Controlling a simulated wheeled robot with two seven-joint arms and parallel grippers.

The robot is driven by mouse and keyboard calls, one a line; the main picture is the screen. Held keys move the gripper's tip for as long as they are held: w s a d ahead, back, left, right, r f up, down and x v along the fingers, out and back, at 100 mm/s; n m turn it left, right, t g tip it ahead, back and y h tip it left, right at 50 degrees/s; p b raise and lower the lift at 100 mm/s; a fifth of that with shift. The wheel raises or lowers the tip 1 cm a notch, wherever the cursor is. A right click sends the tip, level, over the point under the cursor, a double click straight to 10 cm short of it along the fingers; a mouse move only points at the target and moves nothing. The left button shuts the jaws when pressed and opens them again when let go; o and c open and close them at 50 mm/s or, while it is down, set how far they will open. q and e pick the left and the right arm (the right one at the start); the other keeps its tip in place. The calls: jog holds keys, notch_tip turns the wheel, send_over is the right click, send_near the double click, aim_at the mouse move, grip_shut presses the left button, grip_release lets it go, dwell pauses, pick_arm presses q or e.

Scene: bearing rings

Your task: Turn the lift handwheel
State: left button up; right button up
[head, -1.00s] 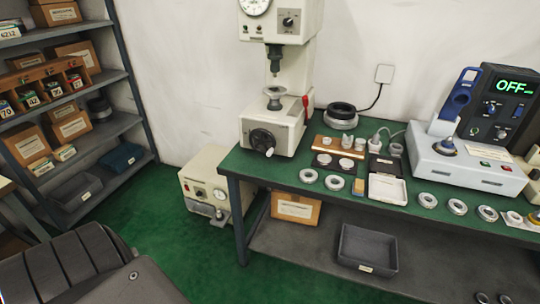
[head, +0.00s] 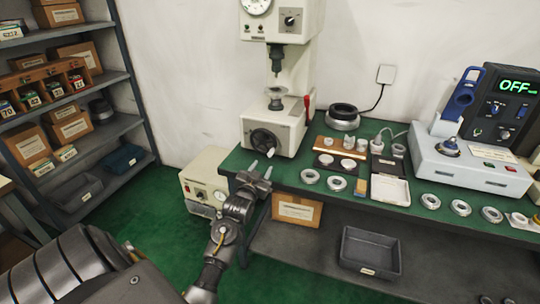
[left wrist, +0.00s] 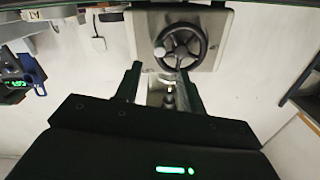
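The lift handwheel (head: 262,139) is a dark wheel on the front of the cream testing machine (head: 290,125), at the left end of the green bench. Its light crank knob shows at the wheel's lower right in the head view. In the left wrist view the spoked handwheel (left wrist: 180,46) is ahead, its pale knob at the left of the rim. My left gripper (head: 261,168) is open and empty, just below and in front of the handwheel, apart from it. Its two fingers (left wrist: 160,82) point toward the wheel.
The green bench (head: 290,177) carries several bearing rings (head: 310,176), a white tray (head: 390,189) and a grey-blue device (head: 468,165) to the right. A cream box unit (head: 203,185) stands on the floor beside the bench. Shelves (head: 100,76) stand at the left.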

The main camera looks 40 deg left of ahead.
aim_at(269, 155)
pick_arm(q)
jog(key=x, duration=0.9)
jog(key=shift+w+a, duration=0.1)
jog(key=shift+w, duration=0.25)
grip_shut()
